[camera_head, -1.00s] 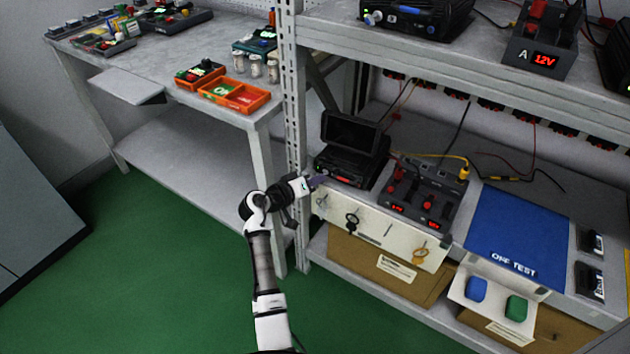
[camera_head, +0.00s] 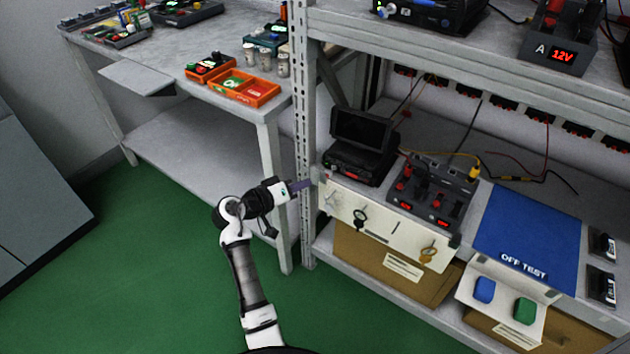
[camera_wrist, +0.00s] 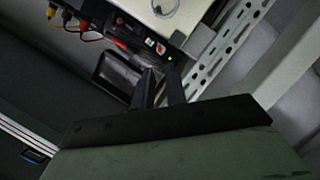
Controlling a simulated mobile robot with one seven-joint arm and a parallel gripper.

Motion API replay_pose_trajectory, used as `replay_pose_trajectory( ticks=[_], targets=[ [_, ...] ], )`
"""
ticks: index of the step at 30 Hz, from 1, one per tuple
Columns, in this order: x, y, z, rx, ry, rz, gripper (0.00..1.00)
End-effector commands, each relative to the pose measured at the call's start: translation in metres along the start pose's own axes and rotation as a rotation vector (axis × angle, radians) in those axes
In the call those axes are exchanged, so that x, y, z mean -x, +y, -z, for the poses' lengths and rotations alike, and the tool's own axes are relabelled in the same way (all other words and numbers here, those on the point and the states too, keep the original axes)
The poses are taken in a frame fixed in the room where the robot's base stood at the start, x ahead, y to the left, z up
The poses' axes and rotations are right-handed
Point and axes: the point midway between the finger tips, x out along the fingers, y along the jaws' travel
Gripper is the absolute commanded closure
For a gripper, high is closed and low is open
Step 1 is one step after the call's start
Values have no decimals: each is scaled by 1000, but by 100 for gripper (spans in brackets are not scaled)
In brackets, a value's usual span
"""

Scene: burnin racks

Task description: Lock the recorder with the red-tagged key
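The recorder (camera_head: 356,160), a black box with a raised dark screen, stands on the lower rack shelf near the left post. Below it, a white panel (camera_head: 380,232) carries a pale key (camera_head: 332,199), a dark-headed key (camera_head: 360,216) and an orange-tagged key (camera_head: 428,251). A thin dark mark lies between the last two. I cannot make out a red-tagged key. My gripper (camera_head: 306,185) is left of the recorder, by the post, apart from it. In the wrist view my gripper (camera_wrist: 162,68) shows two dark fingers with a narrow gap; whether they hold something is unclear.
The perforated rack post (camera_head: 303,130) stands right beside my gripper. Right of the recorder are a power unit (camera_head: 433,192) with cables and a blue mat (camera_head: 528,238). An orange tray (camera_head: 240,86) sits on the left bench. The green floor is clear.

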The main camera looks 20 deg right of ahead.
Motion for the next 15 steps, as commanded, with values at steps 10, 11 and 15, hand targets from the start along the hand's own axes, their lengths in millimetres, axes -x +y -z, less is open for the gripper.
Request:
replay_pose_trajectory(
  ticks=[10,11,15],
  targets=[
    [48,0,0,1,0,0,86],
    [49,0,0,1,-1,0,86],
    [51,0,0,1,-1,-1,86]
  ],
)
